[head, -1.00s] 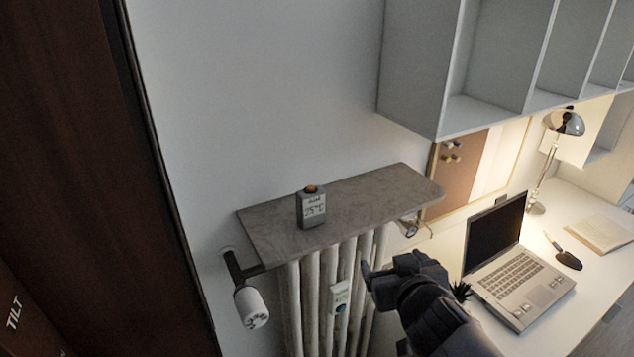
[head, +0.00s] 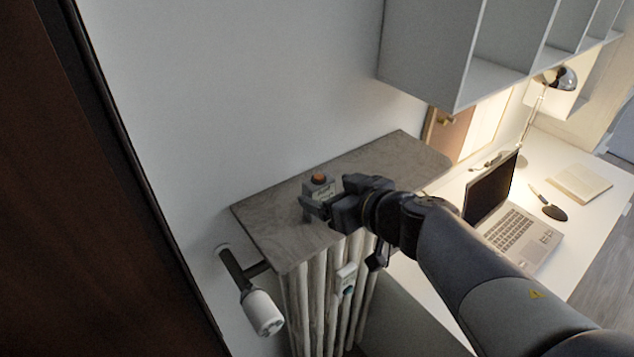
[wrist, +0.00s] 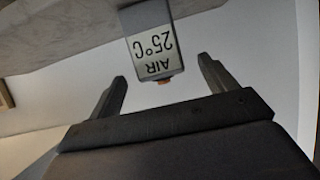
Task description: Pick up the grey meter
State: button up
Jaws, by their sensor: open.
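The grey meter (head: 318,187) stands upright on the stone-grey shelf (head: 270,222) above the radiator, with an orange knob on top. Its front label, reading AIR 25°C, shows upside down in the wrist view, where the meter (wrist: 150,42) is ahead of the fingers. My gripper (head: 312,208) is open at the meter's front in the head view and hides much of its lower part. In the wrist view my gripper (wrist: 161,86) has its two fingers apart, and the meter lies between their lines, just beyond the tips. I see no finger touching it.
The radiator (head: 318,290) stands under the shelf, with a white valve (head: 262,312) at its left. A wall cabinet (head: 425,50) hangs at the upper right. A laptop (head: 510,225) and a lamp (head: 560,80) stand on the white desk. The shelf around the meter is clear.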

aim_at(314, 183)
jog(key=shift+b+x, duration=1.15)
jog(key=shift+x, duration=2)
jog(key=shift+c, duration=0.3)
jog(key=c, duration=1.1)
jog(key=shift+r, duration=0.2)
